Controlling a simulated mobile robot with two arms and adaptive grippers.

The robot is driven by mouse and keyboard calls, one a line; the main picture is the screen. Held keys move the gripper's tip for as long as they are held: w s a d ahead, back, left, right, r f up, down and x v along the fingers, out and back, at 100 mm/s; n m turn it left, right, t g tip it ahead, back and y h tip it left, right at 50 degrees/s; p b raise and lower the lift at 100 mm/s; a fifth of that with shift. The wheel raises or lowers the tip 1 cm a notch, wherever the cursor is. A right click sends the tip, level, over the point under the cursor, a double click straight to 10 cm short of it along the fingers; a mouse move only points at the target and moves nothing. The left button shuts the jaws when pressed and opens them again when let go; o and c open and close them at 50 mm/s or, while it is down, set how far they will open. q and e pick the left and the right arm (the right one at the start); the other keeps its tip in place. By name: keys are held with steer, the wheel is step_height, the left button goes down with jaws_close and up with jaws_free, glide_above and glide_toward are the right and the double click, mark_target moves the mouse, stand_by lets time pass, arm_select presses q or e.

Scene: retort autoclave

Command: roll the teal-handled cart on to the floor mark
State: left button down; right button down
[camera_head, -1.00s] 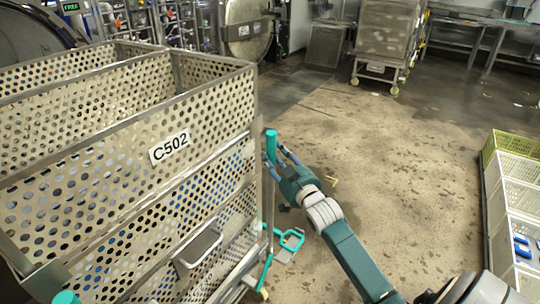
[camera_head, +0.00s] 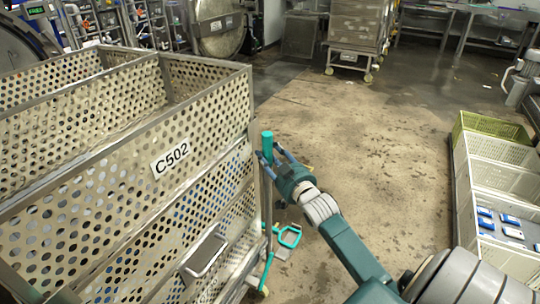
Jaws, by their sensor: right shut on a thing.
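The cart (camera_head: 112,170) fills the left of the head view. It is a perforated metal basket cart with a C502 label and a teal handle (camera_head: 267,143) on an upright post at its right corner. My right gripper (camera_head: 269,160) is shut on that teal handle, its fingers around it just below the top. Another teal part, a looped pedal-like piece (camera_head: 289,237), sits low at the cart's right end. My left gripper is not in view. I cannot make out the floor mark clearly; a small yellow patch shows just behind my right wrist.
Open brown floor (camera_head: 380,130) lies right of the cart and ahead. Stacked crates (camera_head: 462,190), white with a green one at the far end, line the right side and hold blue-and-white items. Another wheeled cart (camera_head: 358,25) stands at the back. A round metal door (camera_head: 221,32) is behind the cart.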

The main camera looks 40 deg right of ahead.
steer(key=c, duration=1.4)
jaws_free()
steer(key=shift+w+a+r, duration=0.15)
steer(key=shift+w+r, duration=0.25)
steer(key=shift+r, duration=0.1)
steer(key=shift+o, duration=1.4)
steer(key=shift+w+a+f, duration=0.1)
steer(key=shift+w+f, duration=0.1)
steer(key=shift+w, duration=0.15)
steer(key=shift+w+a+f, duration=0.2)
steer(key=shift+w, duration=0.05)
steer(key=shift+a+f+y, duration=0.1)
steer(key=shift+y, duration=0.2)
steer(key=shift+s+a+f, duration=0.1)
steer(key=shift+s+f, duration=0.2)
steer(key=shift+s, duration=0.1)
steer(key=s, duration=0.2)
steer(key=s+a, duration=0.1)
steer(key=s, duration=0.2)
steer(key=s+r, duration=0.1)
steer(key=s, duration=0.1)
steer(key=shift+s+a, duration=0.15)
steer(key=shift+d+f, duration=0.2)
steer(key=shift+d, duration=0.15)
steer(key=shift+r, duration=0.1)
